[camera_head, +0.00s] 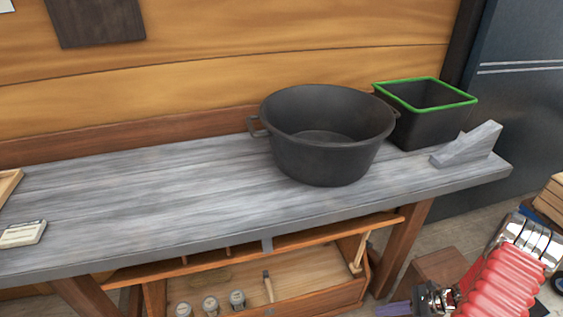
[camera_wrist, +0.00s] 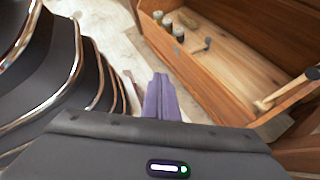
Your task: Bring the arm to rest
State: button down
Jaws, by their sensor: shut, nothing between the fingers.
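My gripper (camera_head: 392,308) shows at the bottom right of the head view, low in front of the bench. Its purple fingers are together with nothing between them. In the wrist view the shut fingers (camera_wrist: 160,82) point down past the open wooden tool chest (camera_wrist: 215,75). My red ribbed arm runs off to the right of the head view.
A grey plank bench (camera_head: 150,205) carries a large black pot (camera_head: 325,150), a green-rimmed black bin (camera_head: 425,125), a grey wedge-shaped block (camera_head: 468,147) and a small pale item (camera_head: 22,234). The chest, holding several jars, sits under the bench. The bench's left half is mostly clear.

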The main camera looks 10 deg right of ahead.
jog(key=s+a+r+n+g+h, duration=0.1)
jog(key=a+r+n+g+h, duration=0.2)
jog(key=r+n, duration=0.75)
jog(key=a+r+n+g+h, duration=0.2)
jog(key=a+r+n+h, duration=0.3)
jog(key=r, duration=1)
jog(key=s+a+r+n+t+h, duration=0.1)
jog(key=s+a+r+n+t, duration=0.2)
jog(key=a+r+n, duration=0.2)
jog(key=s+a+r+n+t+h, duration=0.1)
jog(key=s+a+r+n+t, duration=0.3)
jog(key=a+r, duration=0.8)
notch_tip(320, 180, up, 5)
jog(key=shift+r+n+h, duration=0.2)
jog(key=shift+n+h, duration=0.1)
jog(key=shift+n, duration=0.05)
